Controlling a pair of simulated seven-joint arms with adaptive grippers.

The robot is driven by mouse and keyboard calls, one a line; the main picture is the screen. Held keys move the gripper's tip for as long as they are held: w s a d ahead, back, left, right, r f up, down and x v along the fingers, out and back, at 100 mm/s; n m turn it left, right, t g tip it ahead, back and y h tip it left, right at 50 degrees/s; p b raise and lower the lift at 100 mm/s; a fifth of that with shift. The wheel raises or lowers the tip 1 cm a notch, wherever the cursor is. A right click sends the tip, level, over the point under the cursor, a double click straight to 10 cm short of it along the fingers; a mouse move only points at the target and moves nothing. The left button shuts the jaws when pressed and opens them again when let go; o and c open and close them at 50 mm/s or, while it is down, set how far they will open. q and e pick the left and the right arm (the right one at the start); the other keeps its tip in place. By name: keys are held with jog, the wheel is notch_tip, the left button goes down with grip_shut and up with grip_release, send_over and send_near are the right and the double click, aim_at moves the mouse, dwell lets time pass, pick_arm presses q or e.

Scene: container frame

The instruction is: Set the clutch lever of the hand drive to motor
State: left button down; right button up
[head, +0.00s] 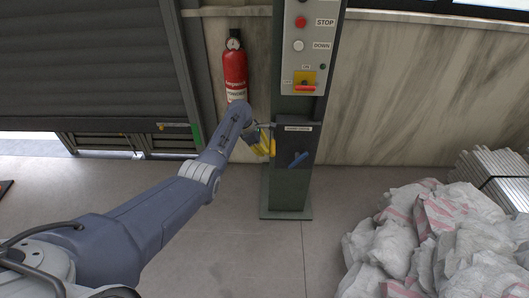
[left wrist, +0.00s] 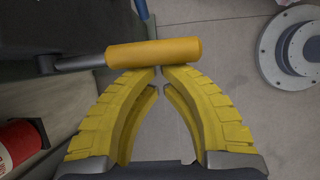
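The dark hand drive box (head: 311,141) is mounted on the green post. Its blue lever (head: 298,160) slants from lower left to upper right; any motor marking is too small to read. A blue bar, likely this lever, shows at the top of the left wrist view (left wrist: 141,9). A yellow crank handle (left wrist: 153,52) on a grey rod sticks out beside the box. My left gripper (left wrist: 159,72) has its yellow fingertips almost together just short of the handle, with nothing seen between them. In the head view it is left of the box (head: 260,145). My right gripper is out of view.
A control panel (head: 308,62) with buttons and a red rotary switch is above the box. A red fire extinguisher (head: 234,70) hangs left of the post. White sacks (head: 440,240) and stacked metal bars (head: 492,172) are at right. The floor before the post is clear.

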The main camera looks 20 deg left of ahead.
pick_arm(q)
jog(key=shift+d+r, duration=0.3)
dwell(0.4)
notch_tip(320, 180, down, 4)
jog(key=a, duration=0.2)
jog(key=v, duration=1)
jog(key=shift+a, duration=0.2)
jog(key=shift+r, duration=0.1)
jog(key=shift+w, duration=0.1)
